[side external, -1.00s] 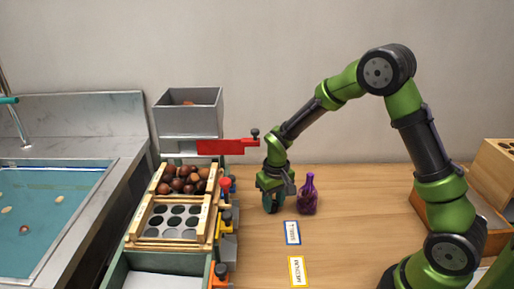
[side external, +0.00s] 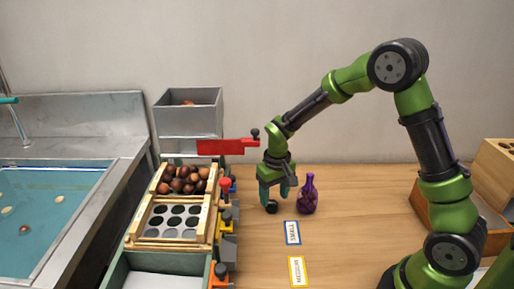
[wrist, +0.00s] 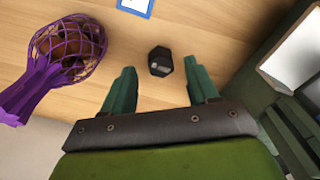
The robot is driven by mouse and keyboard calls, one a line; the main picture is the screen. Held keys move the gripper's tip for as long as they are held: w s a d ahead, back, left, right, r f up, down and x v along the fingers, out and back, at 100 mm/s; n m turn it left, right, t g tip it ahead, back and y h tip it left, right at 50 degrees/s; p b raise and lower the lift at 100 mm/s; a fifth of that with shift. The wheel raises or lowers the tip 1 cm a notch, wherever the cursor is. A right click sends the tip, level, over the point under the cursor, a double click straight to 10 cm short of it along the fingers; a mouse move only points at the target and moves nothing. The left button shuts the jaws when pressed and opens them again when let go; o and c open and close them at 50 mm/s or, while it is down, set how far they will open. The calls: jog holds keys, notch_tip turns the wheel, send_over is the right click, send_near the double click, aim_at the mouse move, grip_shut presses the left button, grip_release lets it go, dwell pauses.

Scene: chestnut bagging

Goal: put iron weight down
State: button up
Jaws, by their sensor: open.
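The iron weight (side external: 272,207) is a small dark lump on the wooden table, left of the purple net bag. In the wrist view the weight (wrist: 160,62) looks black and faceted, with a small light spot. It sits between the two teal fingertips with a gap on each side. My gripper (side external: 275,197) is open and points down over the weight. Its spread fingers also show in the wrist view.
The purple net bag (side external: 308,195) with brown chestnuts in it stands close at the right of my gripper. Small blue-edged (side external: 292,233) and yellow-edged (side external: 297,271) cards lie in front. A chestnut tray (side external: 183,181) and coloured-knob fixtures are at the left.

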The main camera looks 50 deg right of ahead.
aim_at(275, 204)
notch_tip(275, 204, up, 5)
jog(key=shift+s+f, duration=0.1)
dwell(0.3)
jog(key=shift+d, duration=0.25)
jog(key=s+r+t, duration=0.3)
jog(key=s+r, duration=0.2)
jog(key=r, duration=0.5)
jog(key=s+a+r+t+y, duration=0.1)
jog(key=s+a+r, duration=0.1)
jog(key=s, duration=0.4)
jog(key=s+a+r+m+t+y, duration=0.1)
jog(key=s+a+r+t, duration=0.1)
jog(key=s, duration=0.4)
jog(key=shift+s+a+r+t, duration=0.3)
jog(key=shift+s+a+r, duration=0.15)
jog(key=shift+r, duration=0.35)
